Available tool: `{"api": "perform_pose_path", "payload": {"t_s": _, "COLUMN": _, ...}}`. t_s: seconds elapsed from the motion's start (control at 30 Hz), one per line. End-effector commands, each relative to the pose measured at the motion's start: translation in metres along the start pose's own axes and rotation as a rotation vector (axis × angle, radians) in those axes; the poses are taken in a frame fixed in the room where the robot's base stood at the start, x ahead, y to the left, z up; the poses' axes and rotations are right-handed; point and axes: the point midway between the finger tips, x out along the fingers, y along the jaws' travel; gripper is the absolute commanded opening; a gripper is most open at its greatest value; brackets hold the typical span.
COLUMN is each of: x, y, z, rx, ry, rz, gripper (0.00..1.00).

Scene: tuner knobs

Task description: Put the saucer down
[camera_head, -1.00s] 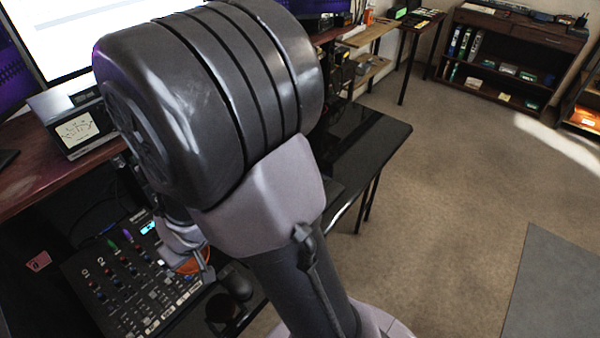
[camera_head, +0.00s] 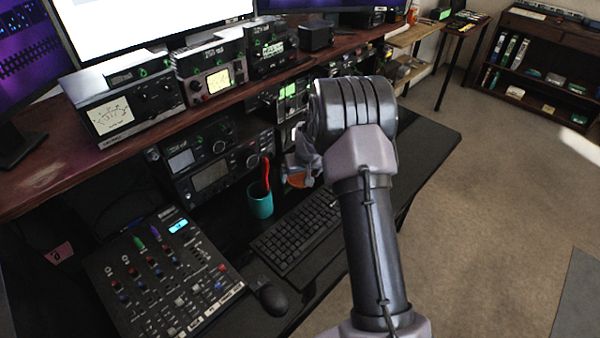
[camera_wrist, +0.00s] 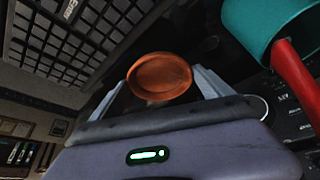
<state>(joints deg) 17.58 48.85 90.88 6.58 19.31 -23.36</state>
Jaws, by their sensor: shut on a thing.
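The orange-brown saucer (camera_head: 297,181) shows in the head view as a small piece below my gripper (camera_head: 303,166), partly hidden by it. In the wrist view the saucer (camera_wrist: 160,76) is a small round dish between the two grey fingers of my gripper (camera_wrist: 158,85), which are shut on it. In the head view my gripper and the saucer appear over the back of the black desk, near the keyboard. I cannot tell how high the saucer is above the desk.
A teal cup (camera_head: 260,203) with a red-handled item stands left of my gripper; it is close in the wrist view (camera_wrist: 250,25). A keyboard (camera_head: 297,228), mouse (camera_head: 272,299) and mixer (camera_head: 165,275) occupy the desk. Radio equipment (camera_head: 212,170) stands behind. The desk's right part (camera_head: 425,150) looks clear.

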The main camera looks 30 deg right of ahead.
Motion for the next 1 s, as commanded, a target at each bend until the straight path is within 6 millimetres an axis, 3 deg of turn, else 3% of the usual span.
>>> {"api": "perform_pose_path", "payload": {"t_s": 0.1, "x": 0.020, "y": 0.006, "z": -0.025, "rx": 0.000, "ry": 0.002, "rz": 0.000, "gripper": 0.31}}
{"api": "perform_pose_path", "payload": {"t_s": 0.23, "x": 0.028, "y": 0.009, "z": -0.037, "rx": 0.001, "ry": 0.001, "rz": 0.000, "gripper": 0.31}}
{"api": "perform_pose_path", "payload": {"t_s": 0.43, "x": 0.059, "y": 0.009, "z": -0.024, "rx": 0.000, "ry": -0.001, "rz": 0.000, "gripper": 0.31}}
{"api": "perform_pose_path", "payload": {"t_s": 0.47, "x": 0.059, "y": 0.009, "z": -0.024, "rx": 0.000, "ry": 0.000, "rz": 0.000, "gripper": 0.31}}
{"api": "perform_pose_path", "payload": {"t_s": 0.5, "x": 0.058, "y": 0.009, "z": -0.025, "rx": 0.000, "ry": 0.001, "rz": 0.000, "gripper": 0.23}}
{"api": "perform_pose_path", "payload": {"t_s": 0.77, "x": 0.060, "y": 0.009, "z": -0.024, "rx": 0.000, "ry": 0.002, "rz": 0.000, "gripper": 0.23}}
{"api": "perform_pose_path", "payload": {"t_s": 0.8, "x": 0.060, "y": 0.008, "z": -0.024, "rx": 0.000, "ry": 0.000, "rz": -0.001, "gripper": 0.94}}
{"api": "perform_pose_path", "payload": {"t_s": 0.83, "x": 0.059, "y": 0.008, "z": -0.024, "rx": 0.000, "ry": 0.001, "rz": -0.001, "gripper": 0.99}}
{"api": "perform_pose_path", "payload": {"t_s": 1.0, "x": 0.059, "y": 0.008, "z": -0.024, "rx": 0.000, "ry": 0.001, "rz": -0.001, "gripper": 1.00}}
